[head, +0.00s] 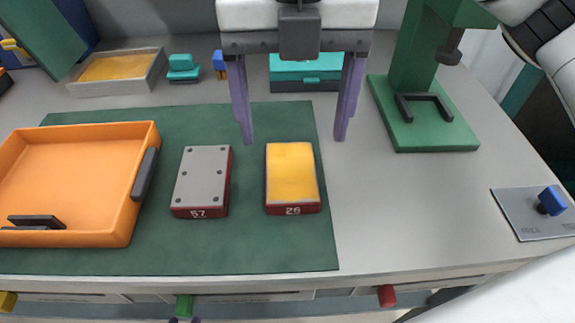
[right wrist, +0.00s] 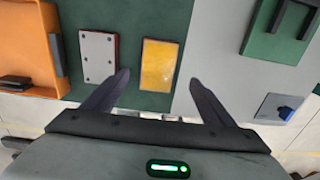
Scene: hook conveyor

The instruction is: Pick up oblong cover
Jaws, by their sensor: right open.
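A grey oblong cover (head: 204,172) with several dark dots like screws lies on top of a dark red box marked 57 (head: 200,212). It also shows in the right wrist view (right wrist: 98,56). Beside it on the right is a box marked 26 (head: 292,208) with a yellow top (head: 291,170), also in the right wrist view (right wrist: 160,66). My right gripper (head: 293,142) is open and empty above the table, behind box 26 in the head view; its fingers also show in the right wrist view (right wrist: 155,92).
An orange tray (head: 72,238) with dark handles stands left on the green mat (head: 250,245). A grey tray (head: 112,90), a teal item (head: 184,70) and a teal box (head: 290,72) are behind. A green stand (head: 430,135) and a blue switch (head: 552,200) are right. The table between is clear.

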